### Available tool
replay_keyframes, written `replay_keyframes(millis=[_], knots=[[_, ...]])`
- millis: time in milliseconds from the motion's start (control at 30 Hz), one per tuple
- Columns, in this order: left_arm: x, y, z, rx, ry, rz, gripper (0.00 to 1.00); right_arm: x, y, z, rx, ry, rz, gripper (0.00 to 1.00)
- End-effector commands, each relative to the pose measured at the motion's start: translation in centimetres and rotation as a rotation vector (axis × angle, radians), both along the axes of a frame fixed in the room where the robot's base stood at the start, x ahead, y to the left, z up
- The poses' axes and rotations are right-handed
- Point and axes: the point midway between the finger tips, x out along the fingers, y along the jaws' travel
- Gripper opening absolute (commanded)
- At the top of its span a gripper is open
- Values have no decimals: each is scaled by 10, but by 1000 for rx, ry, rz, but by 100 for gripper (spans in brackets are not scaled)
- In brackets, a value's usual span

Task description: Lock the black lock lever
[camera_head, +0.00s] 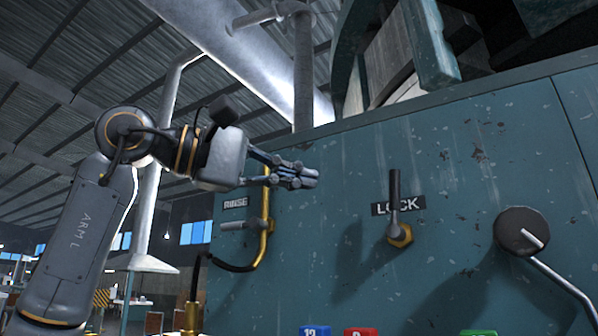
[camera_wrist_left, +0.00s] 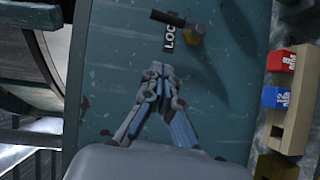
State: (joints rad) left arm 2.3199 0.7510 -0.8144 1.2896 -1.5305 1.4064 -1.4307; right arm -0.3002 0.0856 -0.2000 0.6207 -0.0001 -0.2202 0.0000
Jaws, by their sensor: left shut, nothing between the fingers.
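The black lock lever (camera_head: 394,186) stands nearly upright on a brass base (camera_head: 400,236) on the teal machine panel. A LOCK label (camera_head: 396,205) sits behind it. In the left wrist view the lever (camera_wrist_left: 168,18) lies near the top, with its brass base (camera_wrist_left: 193,33) to the right. My left gripper (camera_head: 314,178) is shut and empty, to the left of the lever and apart from it. In the left wrist view the closed fingertips (camera_wrist_left: 161,68) point toward the lever and label. My right gripper is not in view.
A smaller lever labelled RINSE (camera_head: 236,203) with a brass pipe (camera_head: 266,225) is left of the lock. A round black knob with a bent metal rod (camera_head: 522,232) is to the right. Coloured numbered blocks (camera_head: 361,331) show along the bottom edge.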

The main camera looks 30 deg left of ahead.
Motion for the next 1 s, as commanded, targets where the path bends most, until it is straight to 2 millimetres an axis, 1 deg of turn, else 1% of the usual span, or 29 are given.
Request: replay_keyframes(millis=[33,100,300,400,500,600,733,1000], knots=[[10,-8,1,4,4,-2,0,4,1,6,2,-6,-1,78],[23,-17,0,4,4,-1,0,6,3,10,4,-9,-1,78],[56,-41,-2,3,3,-3,0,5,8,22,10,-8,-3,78],[57,-57,-5,4,-1,-2,0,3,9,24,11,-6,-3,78],[59,-69,-7,3,1,-2,0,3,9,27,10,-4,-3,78],[60,-76,-8,2,-1,-2,0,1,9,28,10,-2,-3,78],[61,-79,-9,0,0,-1,0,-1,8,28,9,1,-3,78],[61,-79,-9,0,0,-1,0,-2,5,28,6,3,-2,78]])
